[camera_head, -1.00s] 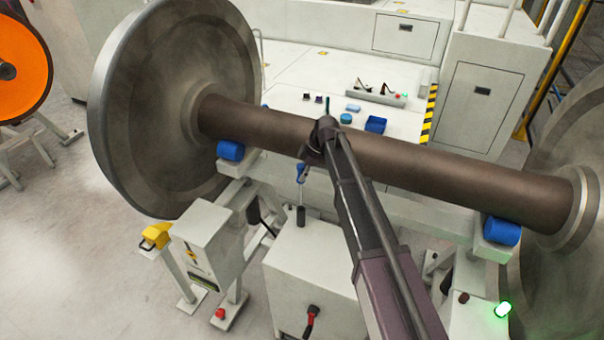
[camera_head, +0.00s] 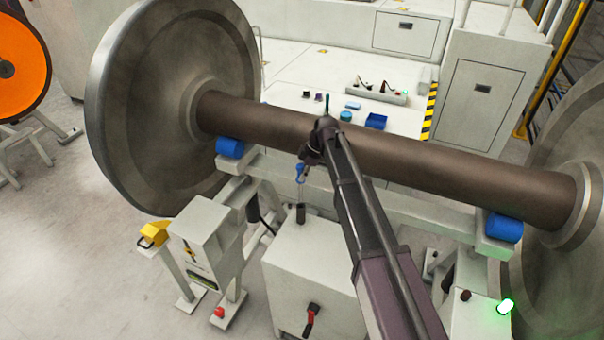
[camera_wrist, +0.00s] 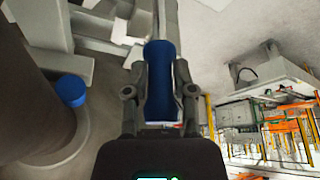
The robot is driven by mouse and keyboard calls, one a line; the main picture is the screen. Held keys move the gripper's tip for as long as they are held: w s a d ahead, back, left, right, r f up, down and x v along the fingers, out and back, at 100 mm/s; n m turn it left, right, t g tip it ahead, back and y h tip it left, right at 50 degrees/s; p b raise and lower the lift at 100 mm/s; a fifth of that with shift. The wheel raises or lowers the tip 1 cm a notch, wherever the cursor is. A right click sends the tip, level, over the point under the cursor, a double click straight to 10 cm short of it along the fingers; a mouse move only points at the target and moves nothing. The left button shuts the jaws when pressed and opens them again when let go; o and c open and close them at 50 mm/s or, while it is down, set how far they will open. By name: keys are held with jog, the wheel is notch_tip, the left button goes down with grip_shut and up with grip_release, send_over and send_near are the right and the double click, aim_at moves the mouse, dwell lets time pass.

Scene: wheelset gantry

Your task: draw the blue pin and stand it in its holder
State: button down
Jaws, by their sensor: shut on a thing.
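The blue pin (camera_head: 299,173) hangs roughly upright below my gripper (camera_head: 304,162) in the head view, in front of the brown axle. Its thin pale shaft runs down to the dark cylindrical holder (camera_head: 300,213) on the white cabinet. I cannot tell whether the tip is inside the holder or just above it. In the wrist view, the two fingers of my gripper (camera_wrist: 160,90) are shut on the pin's blue handle (camera_wrist: 159,70). The pin's far end is not clear there.
The axle (camera_head: 400,160) with its big wheels rests on blue rollers (camera_head: 229,148) behind the holder. The white cabinet (camera_head: 310,265) stands below. A white control box (camera_head: 203,240) stands to its left. A bench behind carries small parts and a blue bin (camera_head: 376,121).

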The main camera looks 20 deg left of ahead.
notch_tip(320, 180, down, 7)
jog(key=b, duration=0.6)
jog(key=shift+r, duration=0.2)
dwell(2.5)
jog(key=shift+c, duration=1.8)
grip_release()
jog(key=shift+r, duration=0.2)
notch_tip(320, 180, up, 16)
jog(key=p, duration=1.5)
jog(key=shift+f, duration=0.25)
